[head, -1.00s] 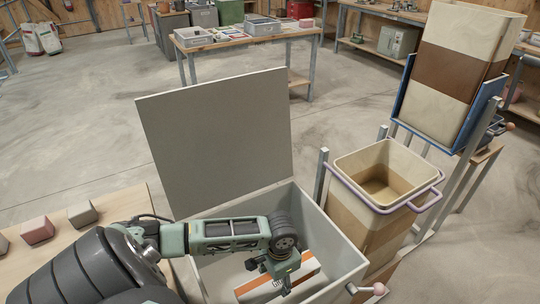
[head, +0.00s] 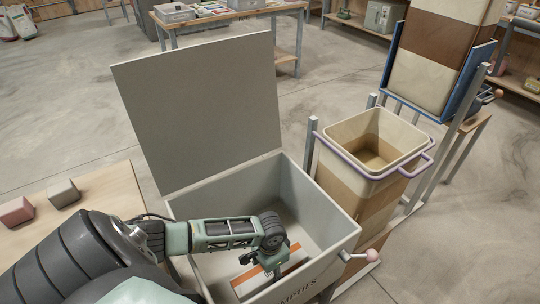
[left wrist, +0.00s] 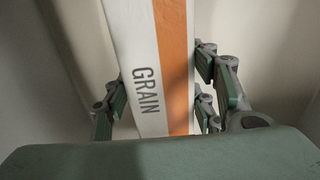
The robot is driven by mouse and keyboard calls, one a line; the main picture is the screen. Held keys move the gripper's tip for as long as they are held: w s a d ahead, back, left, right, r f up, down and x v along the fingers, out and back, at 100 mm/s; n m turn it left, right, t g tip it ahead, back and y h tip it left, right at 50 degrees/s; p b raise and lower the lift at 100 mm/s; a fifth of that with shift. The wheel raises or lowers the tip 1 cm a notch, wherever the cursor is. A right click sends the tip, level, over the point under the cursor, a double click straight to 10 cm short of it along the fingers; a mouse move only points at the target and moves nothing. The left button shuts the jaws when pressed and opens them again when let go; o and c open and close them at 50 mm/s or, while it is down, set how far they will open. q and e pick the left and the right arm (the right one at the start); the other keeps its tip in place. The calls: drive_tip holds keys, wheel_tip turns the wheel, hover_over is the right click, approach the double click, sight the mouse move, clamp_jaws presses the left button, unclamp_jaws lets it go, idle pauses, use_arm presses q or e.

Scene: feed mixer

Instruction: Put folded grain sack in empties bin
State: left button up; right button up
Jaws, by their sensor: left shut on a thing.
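The folded grain sack (head: 248,286) is white with an orange stripe, and in the left wrist view the word GRAIN shows on it (left wrist: 147,60). My left gripper (head: 270,265) is shut on the sack inside the opening of the empties bin (head: 340,240). In the left wrist view the gripper's fingers (left wrist: 163,95) stand on both sides of the sack. The bin is a grey box with its lid (head: 200,110) standing open, and part of its lettering shows on the front wall. Whether the sack touches the bin floor I cannot tell. My right gripper is not in view.
A tan and brown hopper (head: 365,170) with a purple rim handle stands right of the bin. A taller striped container (head: 435,55) in a blue frame is behind it. A wooden table (head: 95,190) with small blocks is at left. A pink-knobbed handle (head: 368,256) juts beside the bin.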

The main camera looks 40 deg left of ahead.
use_arm(q)
drive_tip(key=shift+f, duration=0.15)
drive_tip(key=o, duration=1.2)
wheel_tip(320, 180, up, 12)
drive_tip(key=p, duration=0.2)
